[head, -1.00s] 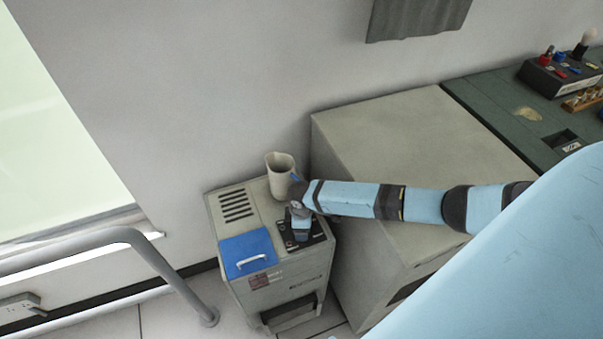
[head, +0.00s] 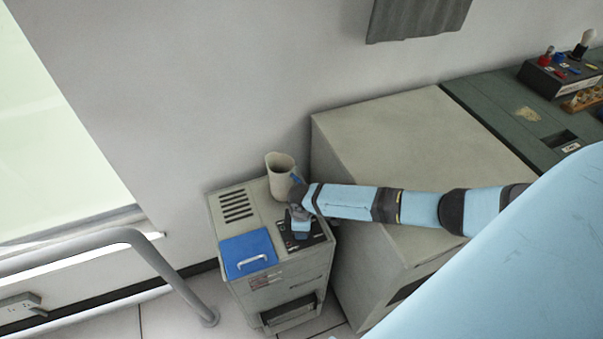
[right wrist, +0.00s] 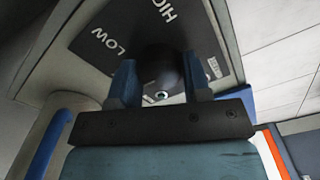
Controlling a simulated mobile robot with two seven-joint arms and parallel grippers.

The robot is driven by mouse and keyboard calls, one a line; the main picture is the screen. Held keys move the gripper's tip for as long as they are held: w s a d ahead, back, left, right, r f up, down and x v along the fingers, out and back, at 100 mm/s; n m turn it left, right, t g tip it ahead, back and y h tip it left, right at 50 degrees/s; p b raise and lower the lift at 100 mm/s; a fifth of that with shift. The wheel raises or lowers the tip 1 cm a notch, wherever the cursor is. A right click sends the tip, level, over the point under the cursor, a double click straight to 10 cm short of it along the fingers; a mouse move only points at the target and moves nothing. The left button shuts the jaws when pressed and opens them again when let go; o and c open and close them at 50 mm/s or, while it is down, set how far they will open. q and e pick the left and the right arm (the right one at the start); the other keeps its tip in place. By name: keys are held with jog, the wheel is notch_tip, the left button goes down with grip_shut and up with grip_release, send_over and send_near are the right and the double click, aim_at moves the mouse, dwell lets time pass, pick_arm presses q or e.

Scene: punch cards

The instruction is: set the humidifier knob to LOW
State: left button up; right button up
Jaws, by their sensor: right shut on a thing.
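The humidifier (head: 285,282) is a grey box on the floor with a blue lid and a black control panel on top. In the right wrist view, the dark panel (right wrist: 82,42) has white LOW and HIGH labels, and a third label by the right finger is partly covered. The dark round knob (right wrist: 160,66) sits between the blue fingers of my right gripper (right wrist: 160,80), which is shut on it. In the head view my right gripper (head: 302,235) points down onto the panel and hides the knob. I cannot tell which label the knob points to. My left gripper is not in view.
A beige open container (head: 281,182) stands at the back of the humidifier's top, close to my right wrist. A larger grey cabinet (head: 400,140) stands to the right, under my arm. A grey rail (head: 150,255) runs at the left.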

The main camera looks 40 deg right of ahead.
jog(key=m+p, duration=0.2)
jog(key=shift+r+m+p, duration=0.2)
jog(key=shift+m+p, duration=0.1)
jog(key=m+p, duration=0.2)
jog(key=m, duration=0.1)
jog(key=shift+m+p, duration=0.3)
jog(key=shift+p, duration=0.1)
jog(key=shift+m+p, duration=0.6)
jog(key=shift+m, duration=0.3)
jog(key=shift+f+m+p, duration=0.1)
jog(key=shift+m+p, duration=0.3)
jog(key=shift+m, duration=0.3)
jog(key=shift+f+m+p, duration=0.1)
jog(key=shift+m+p, duration=0.45)
jog(key=shift+m, duration=0.45)
jog(key=o, duration=0.9)
jog(key=shift+o, duration=0.2)
